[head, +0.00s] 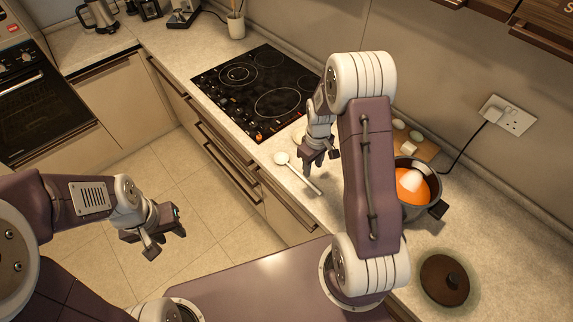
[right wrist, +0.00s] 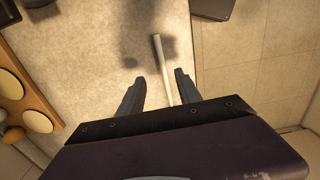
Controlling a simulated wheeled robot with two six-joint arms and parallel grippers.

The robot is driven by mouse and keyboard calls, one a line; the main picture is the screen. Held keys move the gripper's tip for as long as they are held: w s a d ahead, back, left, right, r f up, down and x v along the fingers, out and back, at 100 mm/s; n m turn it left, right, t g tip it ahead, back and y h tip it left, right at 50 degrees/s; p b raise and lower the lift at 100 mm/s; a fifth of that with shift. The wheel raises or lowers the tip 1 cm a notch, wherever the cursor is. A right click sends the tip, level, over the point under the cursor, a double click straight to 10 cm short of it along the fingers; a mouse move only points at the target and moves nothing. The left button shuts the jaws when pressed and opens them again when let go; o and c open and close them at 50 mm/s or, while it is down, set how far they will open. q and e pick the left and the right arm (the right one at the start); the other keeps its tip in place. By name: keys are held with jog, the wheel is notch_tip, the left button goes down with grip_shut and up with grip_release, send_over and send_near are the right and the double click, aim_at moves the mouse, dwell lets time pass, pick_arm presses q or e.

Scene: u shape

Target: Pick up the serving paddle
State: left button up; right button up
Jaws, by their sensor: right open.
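The serving paddle, a pale utensil with a round head (head: 281,158) and a thin straight handle, lies flat on the counter left of the pot. Its handle (right wrist: 162,68) shows in the right wrist view, running between my fingers. The round head is hidden in that view. My right gripper (head: 321,160) is open above the counter, close to the paddle. In the right wrist view (right wrist: 160,92) its two fingers stand apart on either side of the handle, with nothing gripped. My left gripper (head: 166,240) is open and empty over the floor, away from the counter.
A pot with orange contents (head: 415,187) stands right of my right arm. Behind it is a wooden board (head: 427,150) with round pale items. A dark lid (head: 445,281) lies nearer. The black hob (head: 262,85) is behind the paddle.

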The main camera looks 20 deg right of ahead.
aim_at(310, 183)
jog(key=f, duration=0.1)
jog(key=f+p, duration=0.1)
jog(key=f, duration=0.1)
jog(key=shift+s, duration=0.35)
jog(key=shift+w+f, duration=0.25)
jog(key=shift+f, duration=0.2)
jog(key=f, duration=0.1)
jog(key=f+p, duration=0.1)
jog(key=f, duration=0.1)
jog(key=f+p, duration=0.1)
jog(key=shift+s+a+f, duration=0.15)
jog(key=shift+a+f, duration=0.1)
jog(key=shift+f, duration=0.2)
grip_shut()
